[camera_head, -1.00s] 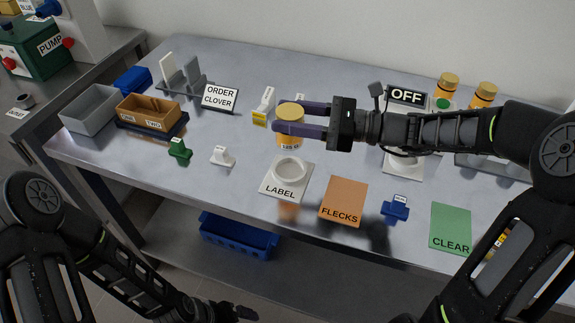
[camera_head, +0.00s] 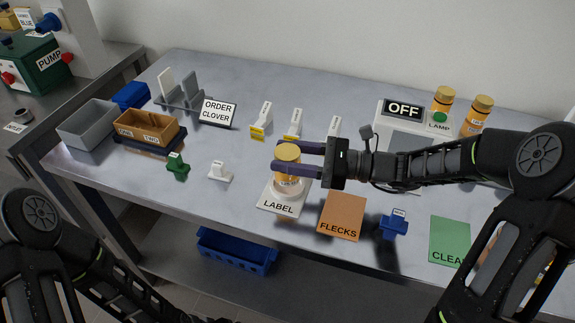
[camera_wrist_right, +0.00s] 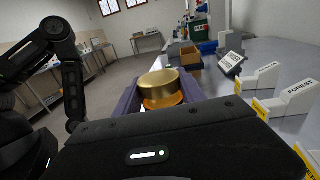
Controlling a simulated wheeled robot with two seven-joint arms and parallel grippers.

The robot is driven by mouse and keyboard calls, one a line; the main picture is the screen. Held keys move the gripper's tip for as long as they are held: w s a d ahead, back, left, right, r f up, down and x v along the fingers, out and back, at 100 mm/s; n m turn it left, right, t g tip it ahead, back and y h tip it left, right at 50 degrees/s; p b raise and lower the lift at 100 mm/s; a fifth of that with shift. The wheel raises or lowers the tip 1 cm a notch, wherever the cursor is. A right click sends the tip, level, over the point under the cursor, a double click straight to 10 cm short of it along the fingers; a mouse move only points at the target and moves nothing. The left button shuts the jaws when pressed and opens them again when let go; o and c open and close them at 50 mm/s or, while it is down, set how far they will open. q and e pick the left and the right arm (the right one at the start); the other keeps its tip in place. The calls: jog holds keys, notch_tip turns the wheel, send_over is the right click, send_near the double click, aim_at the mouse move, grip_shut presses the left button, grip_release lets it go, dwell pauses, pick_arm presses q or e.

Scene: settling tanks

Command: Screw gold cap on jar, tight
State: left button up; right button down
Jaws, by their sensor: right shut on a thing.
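The amber jar (camera_head: 290,181) is upright with the gold cap (camera_head: 287,151) on its mouth. How tight the cap is cannot be told. My left arm is at lower left, its gripper out of the picture.
An orange FLECKS mat (camera_head: 342,215), a blue block (camera_head: 394,226) and a green CLEAR mat (camera_head: 448,240) lie to the right. The lamp box (camera_head: 385,112) and two gold-capped jars stand behind. A brown tray (camera_head: 149,125) and grey bin (camera_head: 88,125) are at left.

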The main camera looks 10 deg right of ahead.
jog(key=shift+f, duration=1.55)
jog(key=shift+f, duration=0.1)
jog(key=c, duration=0.7)
grip_release()
jog(key=v, duration=1.2)
